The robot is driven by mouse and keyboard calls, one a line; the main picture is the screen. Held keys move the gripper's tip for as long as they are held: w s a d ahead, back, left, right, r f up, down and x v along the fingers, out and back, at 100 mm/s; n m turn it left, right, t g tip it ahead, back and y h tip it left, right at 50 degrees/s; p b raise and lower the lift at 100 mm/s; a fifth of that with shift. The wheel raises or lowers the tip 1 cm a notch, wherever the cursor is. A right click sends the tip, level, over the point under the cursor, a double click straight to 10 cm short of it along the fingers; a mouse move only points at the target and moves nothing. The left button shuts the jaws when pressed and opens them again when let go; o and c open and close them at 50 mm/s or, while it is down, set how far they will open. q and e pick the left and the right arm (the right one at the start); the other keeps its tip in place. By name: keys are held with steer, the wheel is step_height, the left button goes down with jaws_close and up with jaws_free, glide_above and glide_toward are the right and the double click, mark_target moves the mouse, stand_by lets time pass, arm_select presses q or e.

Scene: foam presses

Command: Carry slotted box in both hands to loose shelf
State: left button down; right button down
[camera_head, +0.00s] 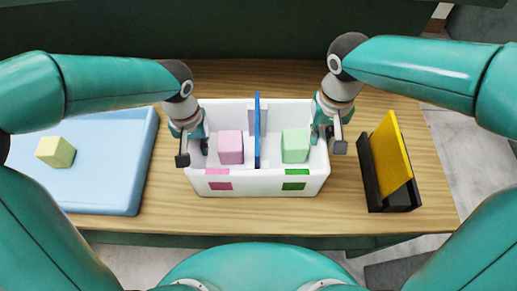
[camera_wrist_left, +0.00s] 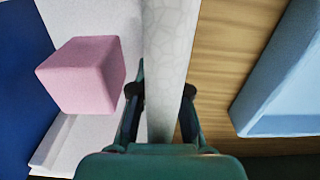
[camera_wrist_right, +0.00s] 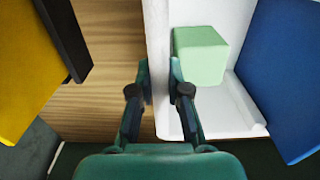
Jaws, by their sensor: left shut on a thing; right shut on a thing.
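The slotted box (camera_head: 262,184) is white, with a pink and a green patch on its front wall, and stands in the middle of the wooden table. A blue divider (camera_head: 257,130) stands upright in its middle slot. A pink block (camera_head: 231,147) lies in the left compartment and a green block (camera_head: 295,146) in the right one. My left gripper (camera_head: 193,150) is shut on the box's left wall, which shows between its fingers in the left wrist view (camera_wrist_left: 168,70). My right gripper (camera_head: 328,138) is shut on the right wall, as the right wrist view shows (camera_wrist_right: 157,50). No loose shelf is identifiable.
A light blue tray or mat (camera_head: 120,165) lies on the left with a yellow block (camera_head: 56,151) on it. A black holder (camera_head: 372,180) with a yellow panel (camera_head: 390,155) stands on the right. Bare table (camera_head: 250,215) shows in front of the box.

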steer(key=shift+r, duration=0.1)
